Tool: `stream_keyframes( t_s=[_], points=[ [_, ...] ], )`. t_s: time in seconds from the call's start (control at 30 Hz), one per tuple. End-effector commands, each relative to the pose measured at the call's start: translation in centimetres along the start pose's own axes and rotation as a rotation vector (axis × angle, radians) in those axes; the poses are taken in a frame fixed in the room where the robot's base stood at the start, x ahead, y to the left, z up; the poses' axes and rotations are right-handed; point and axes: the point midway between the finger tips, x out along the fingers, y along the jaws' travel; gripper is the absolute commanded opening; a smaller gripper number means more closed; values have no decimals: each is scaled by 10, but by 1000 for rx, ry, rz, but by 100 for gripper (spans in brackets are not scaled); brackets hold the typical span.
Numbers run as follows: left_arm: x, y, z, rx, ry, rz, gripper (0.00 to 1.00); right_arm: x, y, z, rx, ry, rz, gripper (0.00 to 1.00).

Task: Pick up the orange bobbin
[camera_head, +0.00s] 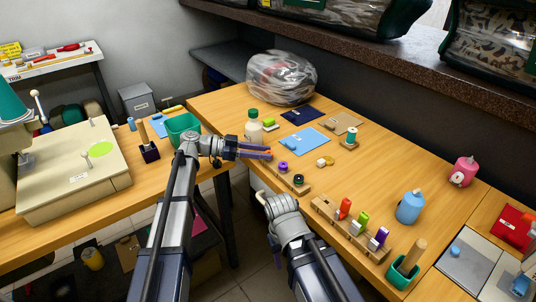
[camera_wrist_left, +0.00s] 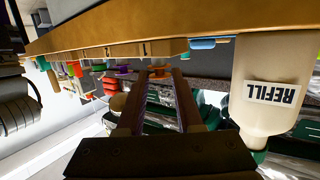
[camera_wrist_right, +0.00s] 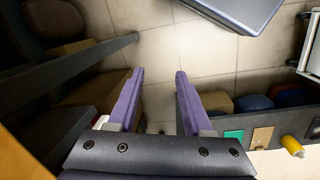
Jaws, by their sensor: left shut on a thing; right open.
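The orange bobbin (camera_head: 268,153) is between the fingertips of my left gripper (camera_head: 266,153), over the wooden table near its front edge. The left wrist view shows the orange bobbin (camera_wrist_left: 158,73) at the ends of the two fingers, and that gripper is shut on it. Just in front is a wooden peg rack (camera_head: 277,174) with a purple bobbin (camera_head: 283,167) and a dark bobbin (camera_head: 298,180) on it. My right gripper (camera_wrist_right: 156,98) is open and empty, pointing down at the floor beside the table edge.
A white bottle with a green cap (camera_head: 254,127) stands left of the left gripper; the left wrist view shows it large and upside down. A blue mat (camera_head: 305,141) lies behind.

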Motion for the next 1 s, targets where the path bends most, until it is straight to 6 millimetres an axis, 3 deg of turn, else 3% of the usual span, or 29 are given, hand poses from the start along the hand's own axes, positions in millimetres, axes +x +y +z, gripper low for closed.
stream_keyframes(
  t_s=[0.37,0.8,1.0],
  points=[
    [-3,0,-14,0,0,0,0,-14,1,1,0,0,0,50],
    [-16,0,-78,0,0,0,0,-79,8,5,0,0,0,50],
    [-20,0,-97,0,0,1,0,-98,9,6,0,0,0,50]
  ],
)
